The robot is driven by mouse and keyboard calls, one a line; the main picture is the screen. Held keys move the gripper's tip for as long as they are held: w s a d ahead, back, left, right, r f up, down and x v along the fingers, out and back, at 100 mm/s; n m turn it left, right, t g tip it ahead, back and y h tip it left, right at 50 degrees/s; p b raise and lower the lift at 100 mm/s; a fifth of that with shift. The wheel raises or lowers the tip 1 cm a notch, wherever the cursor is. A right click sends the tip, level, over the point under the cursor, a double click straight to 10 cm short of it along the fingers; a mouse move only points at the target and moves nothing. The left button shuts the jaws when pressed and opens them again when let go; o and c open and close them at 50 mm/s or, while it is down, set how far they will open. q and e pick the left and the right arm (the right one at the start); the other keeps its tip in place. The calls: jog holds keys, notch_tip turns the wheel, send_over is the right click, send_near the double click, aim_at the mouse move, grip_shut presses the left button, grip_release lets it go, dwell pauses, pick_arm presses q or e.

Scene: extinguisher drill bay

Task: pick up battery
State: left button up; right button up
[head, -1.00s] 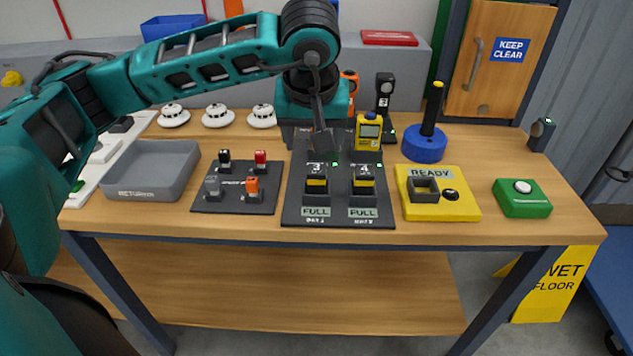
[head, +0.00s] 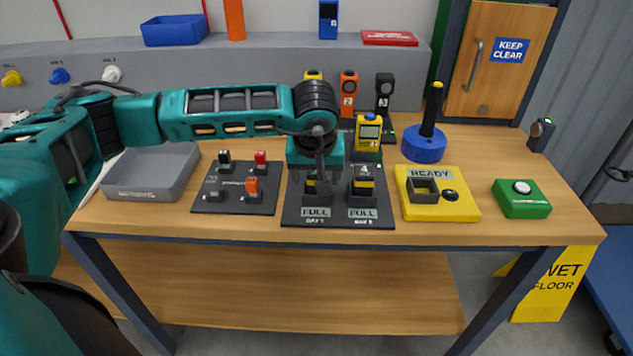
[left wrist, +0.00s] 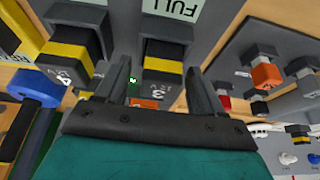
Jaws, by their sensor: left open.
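Two black batteries with yellow bands stand upright in the dark charging board (head: 338,218), each behind a label reading FULL. The left battery (head: 311,189), numbered 3, is partly hidden by my left gripper (head: 319,180). The right battery (head: 364,181), numbered 4, is in clear view. My left gripper is open and points down at battery 3. In the left wrist view, battery 3 (left wrist: 165,58) shows between the two open fingers (left wrist: 166,80), and battery 4 (left wrist: 73,45) is to its left. I cannot tell whether the fingers touch battery 3. My right gripper is not in view.
A yellow handheld device (head: 368,134) stands just behind the board. Left are a small switch panel (head: 232,203) and a grey tray (head: 150,188). Right are a yellow READY block (head: 462,207), a blue base with a black post (head: 424,148) and a green button box (head: 521,208).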

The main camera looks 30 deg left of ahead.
pick_arm(q)
jog(key=shift+r, duration=0.1)
grip_shut()
dwell(0.5)
